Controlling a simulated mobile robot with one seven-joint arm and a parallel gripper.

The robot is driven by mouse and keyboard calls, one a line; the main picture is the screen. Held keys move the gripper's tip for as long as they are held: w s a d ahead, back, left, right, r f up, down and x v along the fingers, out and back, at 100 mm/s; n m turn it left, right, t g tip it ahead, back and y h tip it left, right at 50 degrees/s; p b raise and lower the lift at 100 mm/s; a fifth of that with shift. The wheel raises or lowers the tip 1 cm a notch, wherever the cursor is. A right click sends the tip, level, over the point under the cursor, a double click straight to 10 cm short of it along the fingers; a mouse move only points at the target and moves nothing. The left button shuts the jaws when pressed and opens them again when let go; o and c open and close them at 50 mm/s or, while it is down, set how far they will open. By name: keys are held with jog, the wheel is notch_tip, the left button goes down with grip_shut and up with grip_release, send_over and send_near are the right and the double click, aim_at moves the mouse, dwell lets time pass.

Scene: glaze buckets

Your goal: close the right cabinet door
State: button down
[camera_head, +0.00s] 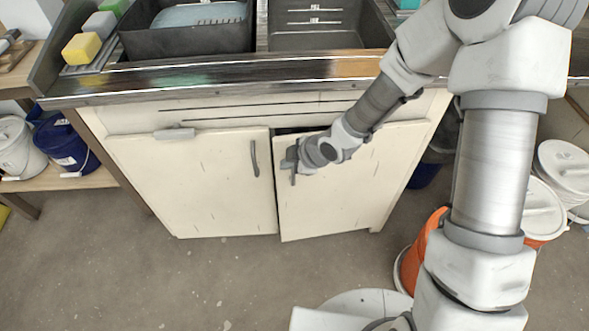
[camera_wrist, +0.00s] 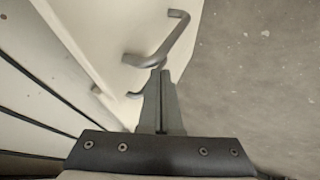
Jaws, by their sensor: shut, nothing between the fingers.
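The cream right cabinet door (camera_head: 325,200) stands slightly ajar, with a dark gap along its top left and its lower left corner out past the left door. My gripper (camera_head: 291,168) is at the upper left part of this door, fingers together and empty. In the wrist view the shut fingertips (camera_wrist: 161,72) are close to a dark bar handle (camera_wrist: 172,40); I cannot tell whether they touch. The left cabinet door (camera_head: 200,185) looks shut, with a dark handle (camera_head: 254,158).
The counter edge (camera_head: 220,75) runs above the doors, with two dark sinks (camera_head: 185,40) (camera_head: 325,38). An orange bucket (camera_head: 420,245) and a white bucket (camera_head: 565,170) stand at right. A blue bucket (camera_head: 65,145) is on the left shelf. Floor before the cabinet is clear.

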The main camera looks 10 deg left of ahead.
jog(key=shift+w+a, duration=0.2)
jog(key=shift+w, duration=0.35)
jog(key=shift+w+a, duration=0.15)
jog(key=shift+w, duration=0.35)
